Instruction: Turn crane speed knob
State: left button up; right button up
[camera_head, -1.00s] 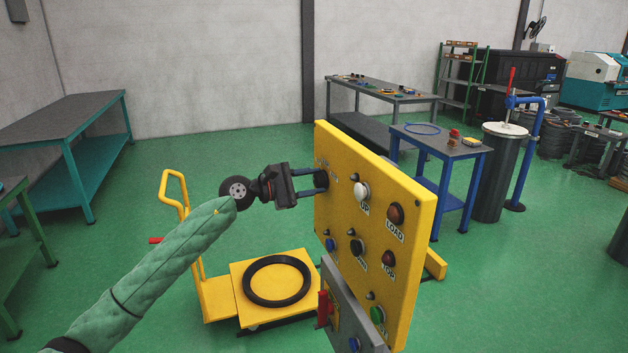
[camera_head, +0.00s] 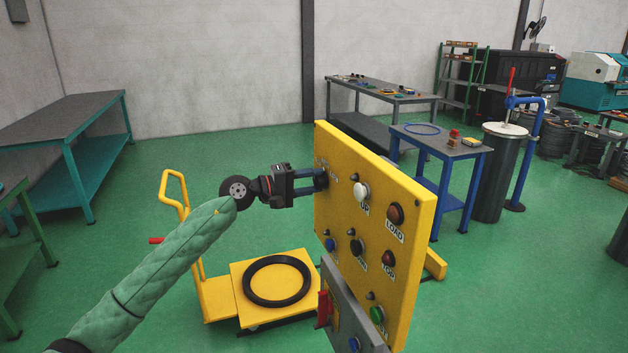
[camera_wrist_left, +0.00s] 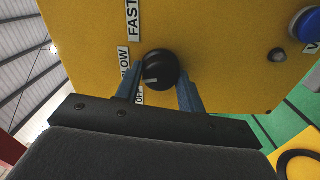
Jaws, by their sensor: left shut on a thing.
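The black speed knob (camera_wrist_left: 160,69) is on the yellow control panel (camera_head: 338,220), beside labels reading FAST, a partly hidden SLOW, and OFF in the left wrist view. A pale pointer mark shows on the knob. My left gripper (camera_head: 322,179) reaches the panel's upper left. Its two blue-grey fingers (camera_wrist_left: 158,88) are shut on the knob, one on each side. In the head view the fingers hide most of the knob. My right gripper is in neither view.
The panel carries several other buttons, including a white one (camera_head: 361,191) and a red one (camera_head: 388,258). A grey box (camera_head: 343,305) stands just below. A yellow cart (camera_head: 220,300) with a black ring (camera_head: 248,285) stands behind. Open green floor lies to the left.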

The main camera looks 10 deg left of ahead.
pick_arm(q)
jog(key=shift+f+m, duration=0.1)
jog(key=shift+m, duration=0.5)
jog(key=o, duration=1.2)
jog(key=shift+o, duration=0.2)
jog(key=shift+s+a+f+b, duration=0.1)
jog(key=shift+s+a+b, duration=0.15)
jog(key=shift+a+b, duration=0.35)
jog(key=b+v, duration=0.4)
jog(key=shift+s+a+b, duration=0.25)
jog(key=shift+s+b, duration=0.05)
jog(key=shift+b, duration=0.05)
